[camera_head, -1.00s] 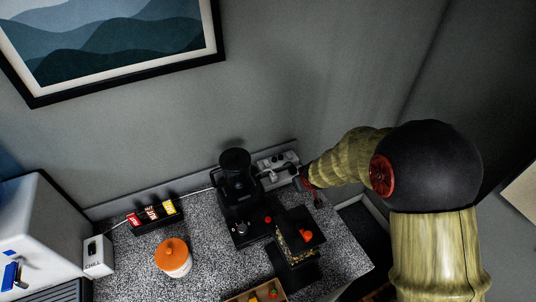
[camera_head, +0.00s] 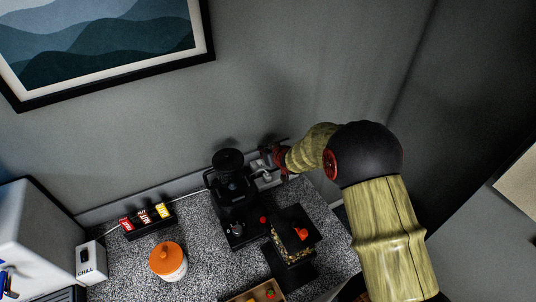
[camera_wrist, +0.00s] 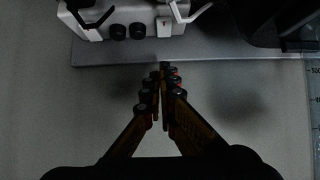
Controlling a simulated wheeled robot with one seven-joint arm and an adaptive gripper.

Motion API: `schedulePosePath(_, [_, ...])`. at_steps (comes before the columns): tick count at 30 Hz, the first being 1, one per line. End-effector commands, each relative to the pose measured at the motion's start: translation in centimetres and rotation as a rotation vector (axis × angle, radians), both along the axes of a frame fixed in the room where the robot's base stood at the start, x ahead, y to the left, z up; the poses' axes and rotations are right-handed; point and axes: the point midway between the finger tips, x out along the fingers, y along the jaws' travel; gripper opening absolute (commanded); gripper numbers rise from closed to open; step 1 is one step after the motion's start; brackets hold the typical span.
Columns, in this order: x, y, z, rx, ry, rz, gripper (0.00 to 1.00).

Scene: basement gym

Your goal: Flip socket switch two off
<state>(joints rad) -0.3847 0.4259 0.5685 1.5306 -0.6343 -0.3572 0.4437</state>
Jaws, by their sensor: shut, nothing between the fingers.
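The white socket panel (camera_head: 264,183) is on the wall behind the worktop, just right of the black coffee machine, with plugs and cables in it. My gripper (camera_head: 271,156) is at the panel's upper right and hides part of it. In the wrist view, the socket panel (camera_wrist: 92,28) fills the top left, with two round black knobs and dark plug leads. My gripper (camera_wrist: 163,72) is shut and empty, its fingertips just below the panel in that picture. I cannot tell whether the fingertips touch anything. Which switch is number two, and its position, cannot be made out.
The black coffee machine (camera_head: 233,190) stands close left of the panel. A black-lidded box (camera_head: 292,230), an orange-lidded jar (camera_head: 168,262) and a rack of packets (camera_head: 147,220) share the speckled worktop (camera_head: 205,245). A framed picture (camera_head: 100,45) hangs above.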

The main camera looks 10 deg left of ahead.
Motion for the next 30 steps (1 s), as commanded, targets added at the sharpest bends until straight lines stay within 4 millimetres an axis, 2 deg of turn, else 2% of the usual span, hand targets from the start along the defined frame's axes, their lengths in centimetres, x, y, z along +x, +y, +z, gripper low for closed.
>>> schedulePosePath(3, [1.2,1.0,-1.5,-0.001,0.002,0.001,0.00])
schedulePosePath(10, [1.4,1.0,-4.3,-0.001,0.002,0.000,0.00])
schedulePosePath(25, [1.5,1.1,-5.0,0.000,0.000,0.000,0.00])
schedulePosePath(30, [2.0,1.5,-5.8,-0.001,0.002,0.000,0.00])
